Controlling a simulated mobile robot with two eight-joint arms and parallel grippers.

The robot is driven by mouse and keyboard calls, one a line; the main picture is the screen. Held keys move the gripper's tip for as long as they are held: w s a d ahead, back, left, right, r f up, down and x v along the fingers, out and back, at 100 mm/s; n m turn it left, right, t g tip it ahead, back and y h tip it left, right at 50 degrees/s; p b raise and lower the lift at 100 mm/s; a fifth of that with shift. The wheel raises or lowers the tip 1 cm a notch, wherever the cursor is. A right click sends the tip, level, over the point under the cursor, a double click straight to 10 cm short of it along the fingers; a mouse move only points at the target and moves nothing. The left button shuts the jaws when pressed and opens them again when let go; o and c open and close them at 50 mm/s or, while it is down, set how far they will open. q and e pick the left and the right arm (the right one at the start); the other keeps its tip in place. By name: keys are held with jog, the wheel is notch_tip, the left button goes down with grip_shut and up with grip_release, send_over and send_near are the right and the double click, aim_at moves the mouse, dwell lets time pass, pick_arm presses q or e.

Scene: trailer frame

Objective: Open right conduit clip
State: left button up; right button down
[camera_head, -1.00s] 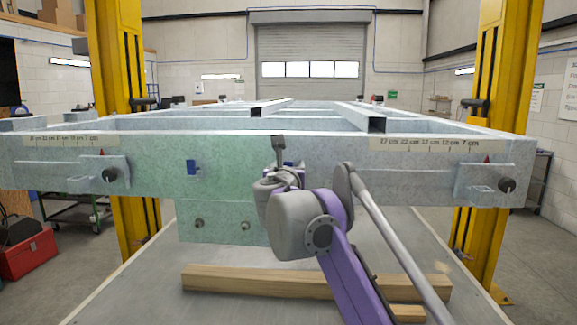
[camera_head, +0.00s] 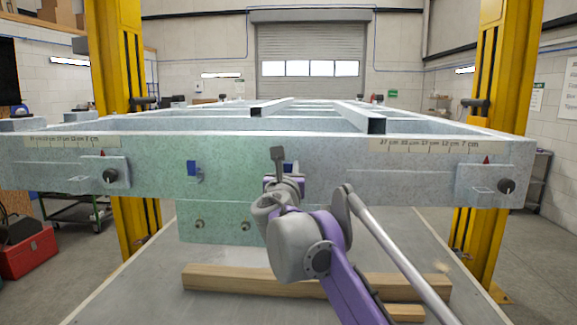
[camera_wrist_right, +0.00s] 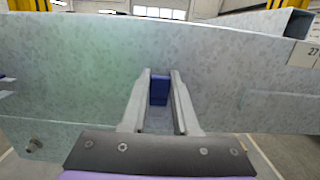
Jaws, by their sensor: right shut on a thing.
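The right conduit clip (camera_head: 289,168) is a small blue piece on the front face of the galvanised trailer beam. In the head view my right wrist hides most of it. In the right wrist view the blue clip (camera_wrist_right: 159,90) stands between the two fingers of my right gripper (camera_wrist_right: 160,80), which is shut on it. In the head view my right gripper (camera_head: 287,178) is at the beam face, largely covered by its own wrist. A second blue clip (camera_head: 193,170) sits further left on the same beam. My left gripper is not in view.
The front beam (camera_head: 235,150) spans the view, with a bracket and dark knob (camera_head: 110,175) at the left and another knob (camera_head: 506,185) at the right. A plate (camera_head: 220,222) hangs below the beam. Wooden bars (camera_head: 235,278) lie on the surface beneath. Yellow posts (camera_head: 490,120) flank the frame.

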jog(key=shift+s+t, duration=0.25)
jog(key=shift+t, duration=0.75)
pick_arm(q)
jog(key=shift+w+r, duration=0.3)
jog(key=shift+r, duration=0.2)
pick_arm(e)
jog(key=shift+s+f+t, duration=0.1)
jog(key=shift+s+t, duration=0.1)
jog(key=shift+t, duration=0.7)
jog(key=shift+s+f+t, duration=0.1)
jog(key=shift+s+t, duration=0.1)
jog(key=shift+t, duration=0.7)
jog(key=c, duration=0.7)
grip_release()
jog(key=shift+o, duration=0.2)
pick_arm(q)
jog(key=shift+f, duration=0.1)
pick_arm(e)
jog(key=shift+s+f, duration=0.1)
